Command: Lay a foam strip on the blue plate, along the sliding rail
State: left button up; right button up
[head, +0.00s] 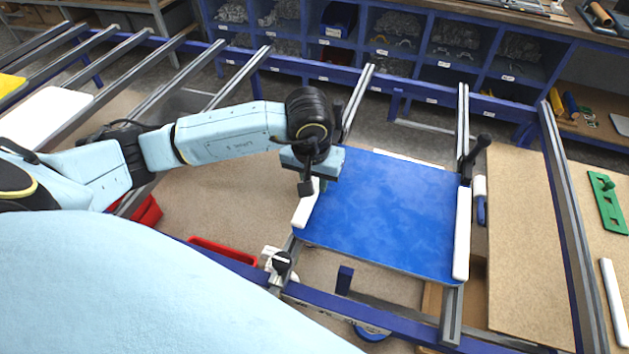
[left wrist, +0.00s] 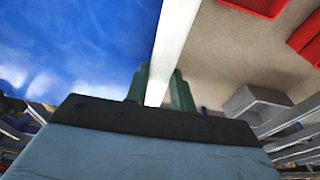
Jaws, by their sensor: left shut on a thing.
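The blue plate (head: 385,215) lies across two grey sliding rails (head: 462,120). My left gripper (head: 318,186) is over the plate's left edge, shut on a white foam strip (head: 305,208). The strip runs along that edge; whether it touches the plate is unclear. In the left wrist view the green fingers (left wrist: 160,90) of the gripper grip the strip (left wrist: 176,38), with the blue plate (left wrist: 70,45) to its left. A second white foam strip (head: 462,234) lies along the plate's right edge. My right gripper is not in view.
Black clamps stand at the plate's right (head: 477,150) and near its lower left (head: 281,262). A brown board (head: 525,235) lies to the right. Another white strip (head: 613,300) and a green tool (head: 608,200) are at far right. Shelves with bins (head: 400,40) stand behind.

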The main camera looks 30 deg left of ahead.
pick_arm(q)
jog(key=shift+f, duration=0.65)
